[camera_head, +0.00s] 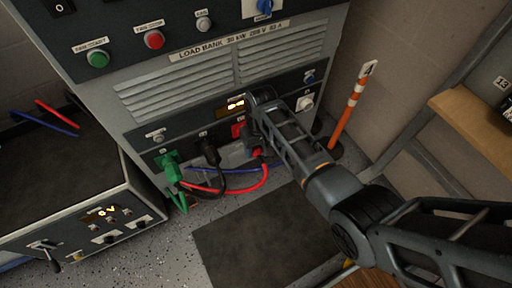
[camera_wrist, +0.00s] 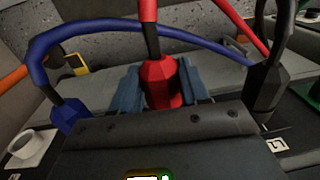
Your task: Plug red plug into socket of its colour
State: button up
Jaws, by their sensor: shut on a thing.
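The red plug (camera_wrist: 160,84) sits between the two blue-grey fingers of my gripper (camera_wrist: 158,92) in the wrist view, with its red cable leading up and away. In the head view the red plug (camera_head: 257,153) shows below my gripper, close to the load bank's lower panel. A red socket (camera_head: 238,130) shows on that panel, just up and left of the plug. My gripper is shut on the plug; its fingers are largely hidden by my arm in the head view. The plug's front end is hidden, so I cannot tell whether it touches a socket.
A green plug (camera_head: 168,166) and a black plug (camera_head: 209,151) are at the panel on the left. A blue plug (camera_wrist: 70,115) and a white socket (camera_wrist: 32,147) are on the other side in the wrist view. Cables loop over the floor beneath. An orange-white post (camera_head: 350,105) stands at right.

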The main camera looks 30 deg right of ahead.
jog(key=shift+w+b, duration=1.1)
jog(key=shift+w, duration=0.6)
jog(key=o, duration=1.5)
jog(key=shift+d+r+p, duration=0.15)
jog(key=shift+r+p, duration=1.65)
jog(key=shift+p, duration=0.05)
jog(key=shift+d+r+p, duration=0.1)
jog(key=shift+r+p, duration=1.65)
jog(key=shift+p, duration=0.1)
jog(key=r, duration=0.2)
jog(key=r+p, duration=0.1)
jog(key=r, duration=0.2)
jog(key=r+p, duration=0.1)
jog(key=r, duration=0.1)
jog(key=shift+d+r, duration=0.3)
jog(key=shift+r, duration=0.05)
